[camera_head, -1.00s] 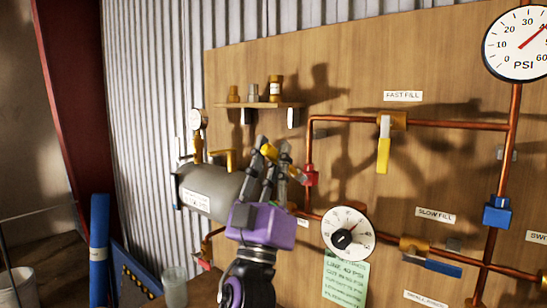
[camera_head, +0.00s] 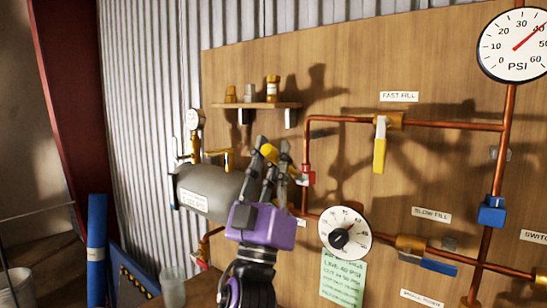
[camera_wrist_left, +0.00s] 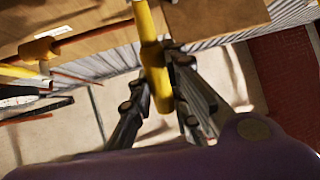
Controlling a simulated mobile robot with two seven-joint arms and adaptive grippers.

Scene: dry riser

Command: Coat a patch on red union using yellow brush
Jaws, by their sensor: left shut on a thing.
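The red union (camera_head: 308,176) sits on the copper pipe at the left of the wooden board, at the lower end of a vertical run. My left gripper (camera_head: 272,152) is shut on the yellow brush (camera_head: 269,153), just left of the union. The wrist view also shows the yellow brush (camera_wrist_left: 152,62) between the fingers. The fingers and the purple gripper body hide most of the brush in the head view. I cannot tell whether its bristles touch the union. My right gripper is not in view.
A grey tank (camera_head: 208,190) stands behind and left of my gripper. A small shelf (camera_head: 258,105) with several fittings is above it. A white dial (camera_head: 344,233) and a yellow-handled valve (camera_head: 380,150) are to the right. A glass jar (camera_head: 173,288) stands below.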

